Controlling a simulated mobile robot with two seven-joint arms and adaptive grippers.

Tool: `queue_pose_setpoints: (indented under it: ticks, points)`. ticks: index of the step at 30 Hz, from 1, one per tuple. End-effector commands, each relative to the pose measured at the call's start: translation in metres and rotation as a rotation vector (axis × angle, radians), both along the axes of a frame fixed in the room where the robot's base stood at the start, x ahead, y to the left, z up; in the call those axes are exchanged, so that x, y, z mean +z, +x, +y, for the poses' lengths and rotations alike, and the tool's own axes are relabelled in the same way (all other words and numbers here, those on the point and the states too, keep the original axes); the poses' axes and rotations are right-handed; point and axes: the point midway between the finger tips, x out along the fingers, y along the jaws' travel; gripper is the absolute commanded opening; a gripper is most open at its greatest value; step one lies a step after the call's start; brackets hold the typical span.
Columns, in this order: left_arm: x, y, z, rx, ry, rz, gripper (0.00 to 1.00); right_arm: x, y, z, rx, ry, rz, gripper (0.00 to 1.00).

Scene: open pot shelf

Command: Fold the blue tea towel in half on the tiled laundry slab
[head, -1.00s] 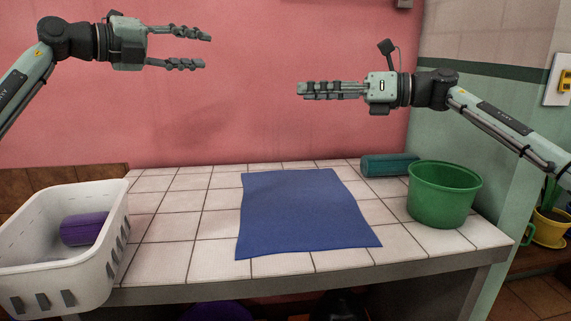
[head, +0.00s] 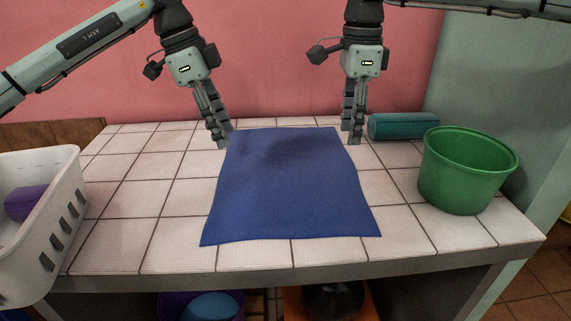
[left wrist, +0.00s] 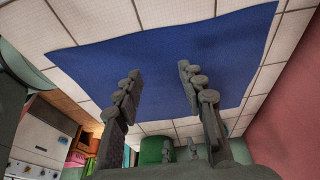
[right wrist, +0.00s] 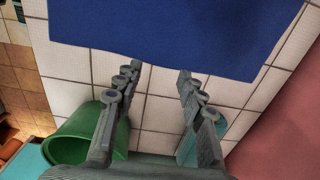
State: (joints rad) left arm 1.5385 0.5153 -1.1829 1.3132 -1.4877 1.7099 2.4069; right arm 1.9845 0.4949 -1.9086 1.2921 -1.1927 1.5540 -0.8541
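The blue tea towel (head: 290,195) lies flat and spread out on the white tiled laundry slab (head: 120,230). My left gripper (head: 222,138) points down at the towel's far left corner. In the left wrist view its fingers (left wrist: 160,85) are apart, with the towel showing between and beyond them. My right gripper (head: 352,138) points down just beside the towel's far right corner. In the right wrist view its fingers (right wrist: 160,75) are apart, with the towel's edge (right wrist: 165,62) near the tips. Nothing is held in either gripper.
A green bucket (head: 466,175) stands at the slab's right side. A teal roll (head: 402,126) lies behind it, close to my right gripper. A white basket (head: 45,215) with a purple roll (head: 25,202) is at the left. The tiles left of the towel are clear.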

Motion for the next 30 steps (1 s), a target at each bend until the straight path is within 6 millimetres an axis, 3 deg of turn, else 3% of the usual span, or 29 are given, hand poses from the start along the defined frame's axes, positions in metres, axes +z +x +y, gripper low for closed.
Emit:
queue_pose_setpoints:
  ticks: [12, 30]
  points:
    - [-0.061, 0.000, 0.001, 0.000, -0.003, -0.001, 0.40, -0.061, 0.000, 0.001, -0.001, 0.004, 0.002, 0.40]
    - [-0.075, 0.001, 0.000, 0.000, -0.005, -0.003, 0.39, -0.075, 0.000, 0.002, -0.001, 0.007, 0.000, 0.39]
